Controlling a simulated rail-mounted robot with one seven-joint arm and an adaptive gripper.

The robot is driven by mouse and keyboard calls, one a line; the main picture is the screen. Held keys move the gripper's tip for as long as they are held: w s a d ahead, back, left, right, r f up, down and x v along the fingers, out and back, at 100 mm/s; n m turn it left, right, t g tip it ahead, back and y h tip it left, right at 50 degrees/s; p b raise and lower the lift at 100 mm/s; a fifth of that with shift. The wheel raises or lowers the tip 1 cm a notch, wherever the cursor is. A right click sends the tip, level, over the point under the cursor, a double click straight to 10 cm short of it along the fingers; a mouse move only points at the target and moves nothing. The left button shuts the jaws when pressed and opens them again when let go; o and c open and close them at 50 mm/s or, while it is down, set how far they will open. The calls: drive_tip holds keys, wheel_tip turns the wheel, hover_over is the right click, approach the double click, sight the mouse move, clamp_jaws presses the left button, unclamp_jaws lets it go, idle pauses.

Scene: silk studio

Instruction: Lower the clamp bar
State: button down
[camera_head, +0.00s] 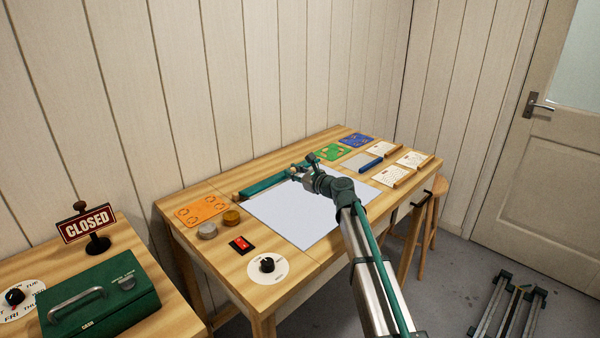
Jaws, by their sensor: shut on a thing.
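The clamp bar (263,185) is a long dark green bar along the back edge of a white sheet (300,215) on the wooden worktable. My gripper (297,173) is at the right part of the bar and shut on it. My gripper and wrist hide the place of contact and part of the bar's right end. I cannot tell how far the bar stands above the sheet.
Orange (203,209), green (330,152) and blue (356,140) stencils, white cards (392,175), a dark blue bar (370,163), round tins (231,217), a red switch (241,244) and a dial (267,265) surround the sheet. A green cash box (100,300) stands on the left table.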

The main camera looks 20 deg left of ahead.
drive_tip(key=shift+s+d+f+b, duration=0.15)
drive_tip(key=shift+f, duration=0.3)
drive_tip(key=shift+s+d+f+b, duration=0.1)
drive_tip(key=shift+f+b, duration=0.05)
drive_tip(key=shift+f, duration=0.25)
drive_tip(key=c, duration=1)
unclamp_jaws()
drive_tip(key=shift+a, duration=0.1)
drive_tip(key=shift+d+r, duration=0.1)
drive_tip(key=shift+d, duration=0.1)
drive_tip(key=v, duration=1.1)
drive_tip(key=shift+s+d, duration=0.15)
drive_tip(key=shift+d, duration=0.15)
